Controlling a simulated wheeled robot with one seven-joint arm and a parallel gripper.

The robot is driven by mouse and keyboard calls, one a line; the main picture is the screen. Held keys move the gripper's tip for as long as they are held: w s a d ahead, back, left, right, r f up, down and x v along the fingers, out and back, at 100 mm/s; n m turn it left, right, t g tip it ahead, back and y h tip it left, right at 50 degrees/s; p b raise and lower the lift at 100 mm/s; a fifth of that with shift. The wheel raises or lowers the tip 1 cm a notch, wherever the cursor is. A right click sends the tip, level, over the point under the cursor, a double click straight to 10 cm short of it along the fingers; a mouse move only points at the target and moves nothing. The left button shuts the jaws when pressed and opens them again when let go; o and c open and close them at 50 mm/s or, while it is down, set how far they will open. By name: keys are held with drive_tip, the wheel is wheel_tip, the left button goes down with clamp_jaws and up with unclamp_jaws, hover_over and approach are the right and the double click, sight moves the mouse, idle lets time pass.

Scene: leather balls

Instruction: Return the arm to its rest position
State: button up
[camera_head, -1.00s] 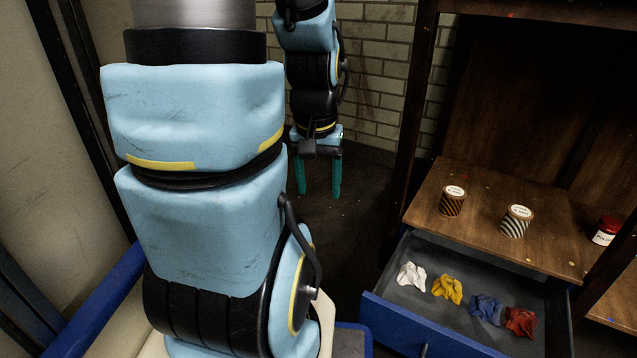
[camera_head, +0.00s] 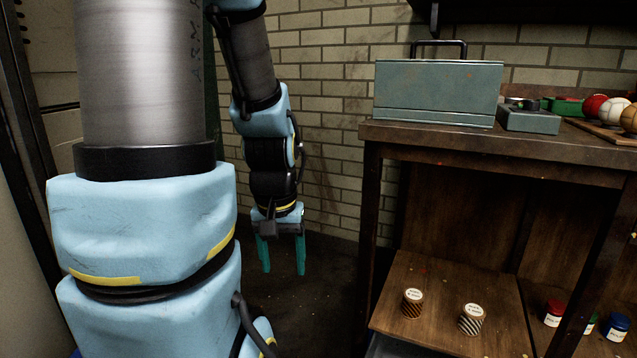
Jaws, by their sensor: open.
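My gripper (camera_head: 283,256) hangs at the end of my arm, left of the wooden workbench. Its two teal fingers point down and stand apart, with nothing between them. Dark floor lies below it and the brick wall is behind it. The gripper touches nothing that I can see. The near part of my arm, light blue with a grey metal tube, fills the left of the view.
The wooden workbench (camera_head: 460,138) carries a grey-green toolbox (camera_head: 437,92), a smaller case (camera_head: 528,119) and several balls at the right. Two striped cans, brown (camera_head: 412,304) and grey (camera_head: 472,321), stand on its lower shelf, with jars farther right. Clear floor lies around the gripper.

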wheel_tip(320, 180, up, 29)
drive_tip(key=p, duration=2.6)
drive_tip(key=shift+p, duration=0.4)
drive_tip(key=shift+r, duration=0.1)
